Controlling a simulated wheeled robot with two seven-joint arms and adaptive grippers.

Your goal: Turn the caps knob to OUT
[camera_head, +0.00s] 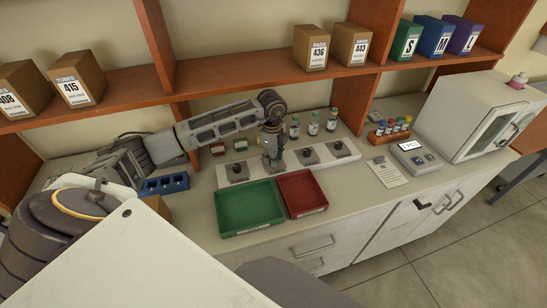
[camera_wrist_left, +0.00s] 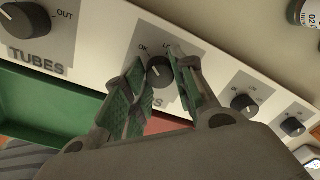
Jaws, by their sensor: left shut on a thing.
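A pale panel (camera_head: 255,168) with a row of dark round knobs lies along the back of the counter. My left gripper (camera_head: 272,162) points down over the second knob from the left and hides it in the head view. In the left wrist view, the left gripper (camera_wrist_left: 160,78) has its green-padded fingers shut around that knob (camera_wrist_left: 158,70). Small marks "OK" and "L" show beside it; the rest of its label is hidden, so I cannot read its name. The leftmost knob (camera_wrist_left: 22,20) is labelled TUBES with OUT at its right. My right gripper is not in view.
A green tray (camera_head: 250,208) and a red tray (camera_head: 302,192) lie just in front of the panel. Two other knobs (camera_head: 307,156) (camera_head: 340,148) stand to the right. Several vials (camera_head: 313,123) stand behind the panel. A wooden shelf (camera_head: 235,75) runs above.

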